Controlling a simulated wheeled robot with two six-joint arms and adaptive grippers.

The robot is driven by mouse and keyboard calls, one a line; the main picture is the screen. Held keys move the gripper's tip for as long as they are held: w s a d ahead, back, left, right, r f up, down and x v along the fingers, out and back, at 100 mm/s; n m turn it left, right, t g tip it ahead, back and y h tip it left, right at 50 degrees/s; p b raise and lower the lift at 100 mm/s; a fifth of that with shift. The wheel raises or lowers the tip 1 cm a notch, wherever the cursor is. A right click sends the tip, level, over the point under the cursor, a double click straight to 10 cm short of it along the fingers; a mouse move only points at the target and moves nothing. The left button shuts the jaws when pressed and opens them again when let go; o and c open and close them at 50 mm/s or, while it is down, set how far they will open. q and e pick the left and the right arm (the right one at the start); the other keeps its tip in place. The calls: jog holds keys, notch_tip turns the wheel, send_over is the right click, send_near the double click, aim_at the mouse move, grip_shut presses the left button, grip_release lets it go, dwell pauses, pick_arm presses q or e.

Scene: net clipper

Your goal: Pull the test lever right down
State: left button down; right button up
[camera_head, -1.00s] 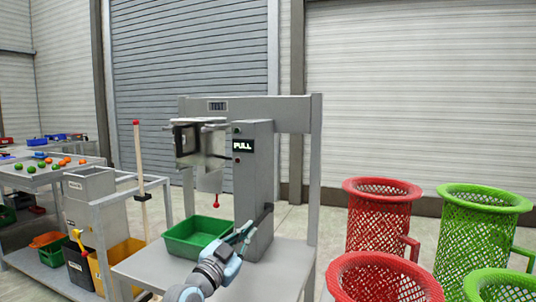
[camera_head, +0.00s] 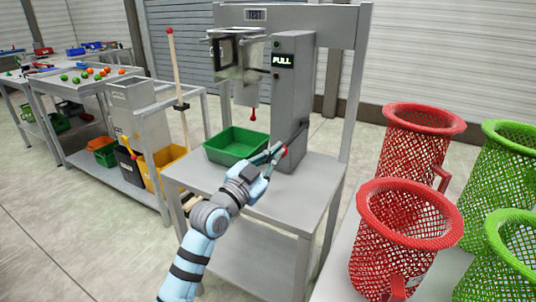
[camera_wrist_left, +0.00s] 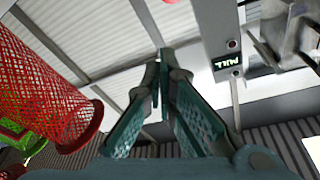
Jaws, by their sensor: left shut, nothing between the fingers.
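The grey test machine (camera_head: 300,75) stands on a grey table, with a TEST sign on its top beam and a PULL label (camera_head: 283,60) on its column. A thin dark lever (camera_head: 302,128) slants down along the column's lower right side. In the left wrist view, the shut fingers (camera_wrist_left: 163,62) point toward the column with the PULL label (camera_wrist_left: 228,62). My right gripper is out of view.
A green tray (camera_head: 236,146) sits on the table left of the column. A small red-tipped rod (camera_head: 252,114) hangs below the machine's head. Red mesh baskets (camera_head: 405,215) and green mesh baskets (camera_head: 500,165) stand to the right. A red-tipped pole (camera_head: 176,75) stands left.

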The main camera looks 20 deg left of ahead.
pick_arm(q)
jog(key=v, duration=0.3)
jog(key=shift+s+f, duration=0.1)
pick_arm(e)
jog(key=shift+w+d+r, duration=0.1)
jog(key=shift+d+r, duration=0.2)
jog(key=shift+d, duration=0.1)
pick_arm(q)
jog(key=shift+f, duration=0.1)
